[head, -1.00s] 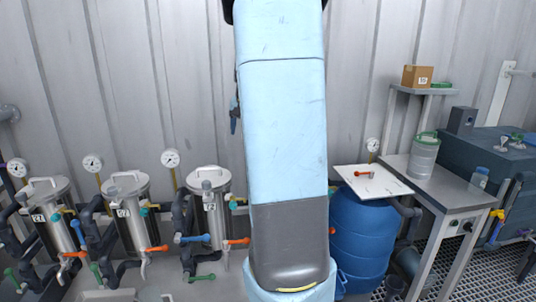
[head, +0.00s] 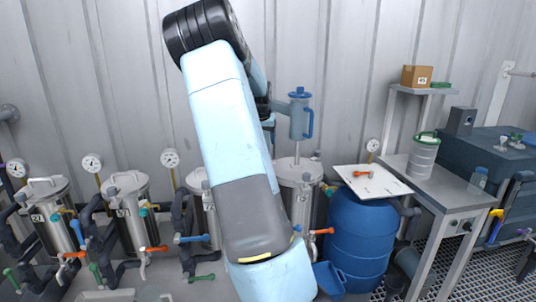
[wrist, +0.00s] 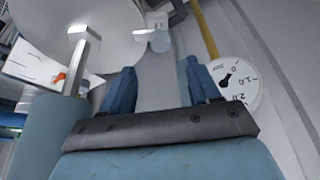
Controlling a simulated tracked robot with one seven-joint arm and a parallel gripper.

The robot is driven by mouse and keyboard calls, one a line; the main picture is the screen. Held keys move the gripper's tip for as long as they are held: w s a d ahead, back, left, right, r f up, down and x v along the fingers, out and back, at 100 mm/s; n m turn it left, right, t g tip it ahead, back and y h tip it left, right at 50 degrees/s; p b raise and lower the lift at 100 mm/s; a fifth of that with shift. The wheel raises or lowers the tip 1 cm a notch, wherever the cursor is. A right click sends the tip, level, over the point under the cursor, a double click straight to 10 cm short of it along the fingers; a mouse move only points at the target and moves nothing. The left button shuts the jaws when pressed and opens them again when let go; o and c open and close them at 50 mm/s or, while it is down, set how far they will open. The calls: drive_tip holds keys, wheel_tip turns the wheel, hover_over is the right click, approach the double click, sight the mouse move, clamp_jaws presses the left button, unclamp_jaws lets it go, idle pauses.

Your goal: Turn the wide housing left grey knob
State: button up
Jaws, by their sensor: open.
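My gripper (wrist: 159,70) shows in the wrist view, open, with its two blue fingers apart and nothing between them. A pale grey knob (wrist: 158,40) lies beyond the fingertips, apart from them, beside a large round steel surface (wrist: 115,20). In the head view several steel housings stand in a row, including one at the left (head: 50,217) and one right of my arm (head: 300,200). Grey knobs sit at some lids, such as this grey knob (head: 112,190). I cannot tell which housing is the wide one. My arm hides part of the row; my gripper is hidden in the head view.
A gauge (wrist: 236,82) and yellow pipe (wrist: 203,28) are close to the right finger in the wrist view. A steel handle (wrist: 86,45) rises at left. A blue handled canister (head: 299,118) stands above the right housing. A blue barrel (head: 360,250) and table (head: 440,190) are right.

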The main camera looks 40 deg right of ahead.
drive_tip(key=x, duration=0.9)
drive_tip(key=shift+a, duration=0.1)
drive_tip(key=shift+s, duration=0.1)
drive_tip(key=shift+c, duration=0.3)
drive_tip(key=c, duration=0.9)
drive_tip(key=shift+s+d, duration=0.1)
drive_tip(key=shift+d, duration=0.3)
drive_tip(key=shift+c, duration=0.3)
drive_tip(key=shift+a, duration=0.25)
drive_tip(key=shift+n, duration=0.3)
